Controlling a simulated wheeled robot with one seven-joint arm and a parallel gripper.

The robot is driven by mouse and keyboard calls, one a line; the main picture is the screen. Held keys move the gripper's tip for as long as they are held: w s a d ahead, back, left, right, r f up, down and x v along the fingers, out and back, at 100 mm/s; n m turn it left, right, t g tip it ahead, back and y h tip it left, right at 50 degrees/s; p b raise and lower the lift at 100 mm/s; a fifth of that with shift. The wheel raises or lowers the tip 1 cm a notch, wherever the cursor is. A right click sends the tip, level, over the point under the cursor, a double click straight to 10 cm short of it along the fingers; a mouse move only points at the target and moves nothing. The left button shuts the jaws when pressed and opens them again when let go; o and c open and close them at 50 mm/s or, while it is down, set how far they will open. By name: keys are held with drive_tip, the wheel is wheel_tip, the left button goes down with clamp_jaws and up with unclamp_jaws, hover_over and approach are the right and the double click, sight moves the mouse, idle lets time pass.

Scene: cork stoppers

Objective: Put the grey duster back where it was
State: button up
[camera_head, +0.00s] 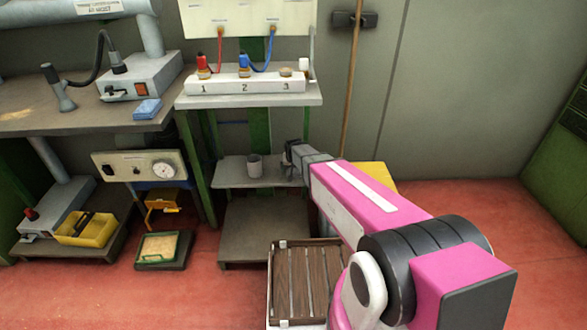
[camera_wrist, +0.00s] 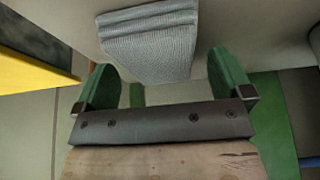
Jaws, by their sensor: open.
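The grey duster (camera_wrist: 150,45) is a folded, ribbed cloth at the top middle of the wrist view. My gripper (camera_wrist: 167,62) is open, with a green finger on each side of the duster. The duster's near end reaches between the fingers, and a gap shows on the right. In the head view my gripper (camera_head: 292,155) is at the right end of the small grey shelf (camera_head: 228,175). I cannot make out the duster there; my gripper may hide it.
Above is a shelf with a numbered white block (camera_head: 245,84). A broom handle (camera_head: 352,90) leans behind. A yellow object (camera_head: 375,174) is right of my gripper, and a slatted crate (camera_head: 305,283) is below.

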drive_tip(key=v, duration=1.1)
drive_tip(key=s+d+g, duration=0.2)
drive_tip(key=s+d, duration=0.5)
drive_tip(key=s, duration=0.3)
drive_tip(key=s+d+r+g, duration=0.1)
drive_tip(key=s+d+g, duration=0.1)
drive_tip(key=s+d, duration=0.6)
drive_tip(key=s, duration=0.2)
drive_tip(key=shift+s+r+g, duration=0.3)
drive_tip(key=shift+s+g, duration=0.05)
drive_tip(key=shift+g, duration=0.05)
